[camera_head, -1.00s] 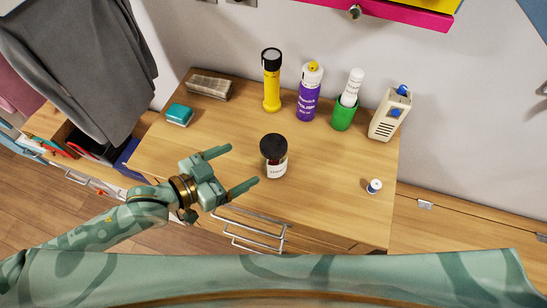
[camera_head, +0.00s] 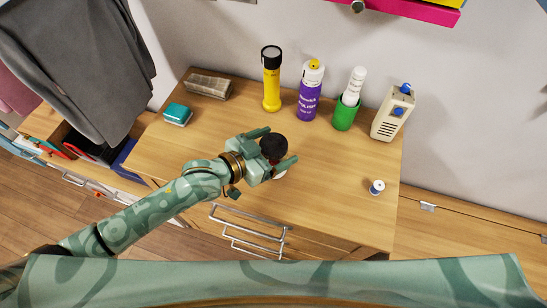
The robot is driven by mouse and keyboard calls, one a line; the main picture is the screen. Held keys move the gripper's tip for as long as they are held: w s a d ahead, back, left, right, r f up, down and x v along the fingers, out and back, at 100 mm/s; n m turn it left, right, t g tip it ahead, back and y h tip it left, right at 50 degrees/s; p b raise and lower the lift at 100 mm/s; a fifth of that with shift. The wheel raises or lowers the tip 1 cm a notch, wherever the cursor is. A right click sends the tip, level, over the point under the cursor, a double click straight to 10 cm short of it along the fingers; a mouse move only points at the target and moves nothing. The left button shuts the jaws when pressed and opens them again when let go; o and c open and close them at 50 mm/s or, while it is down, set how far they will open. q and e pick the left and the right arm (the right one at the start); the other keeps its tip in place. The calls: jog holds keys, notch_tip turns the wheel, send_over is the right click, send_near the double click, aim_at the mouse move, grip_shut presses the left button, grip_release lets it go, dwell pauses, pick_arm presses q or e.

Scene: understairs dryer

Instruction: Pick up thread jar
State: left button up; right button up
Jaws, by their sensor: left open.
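The thread jar (camera_head: 273,147) has a round black lid and stands upright on the wooden cabinet top, near its middle. Its lower body is mostly hidden behind my gripper. My left gripper (camera_head: 279,147) comes from the left with its fingers open around the jar, one on the far side and one on the near side. I cannot tell whether the fingers touch it. My right gripper is not in view.
Behind stand a yellow flashlight (camera_head: 271,80), a purple spray can (camera_head: 310,92), a white bottle in a green cup (camera_head: 345,113) and a beige device (camera_head: 392,113). A small spool (camera_head: 377,187) stands right.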

pick_arm(q)
jog(key=c, duration=1.5)
jog(key=shift+c, duration=0.9)
jog(key=shift+r, duration=0.15)
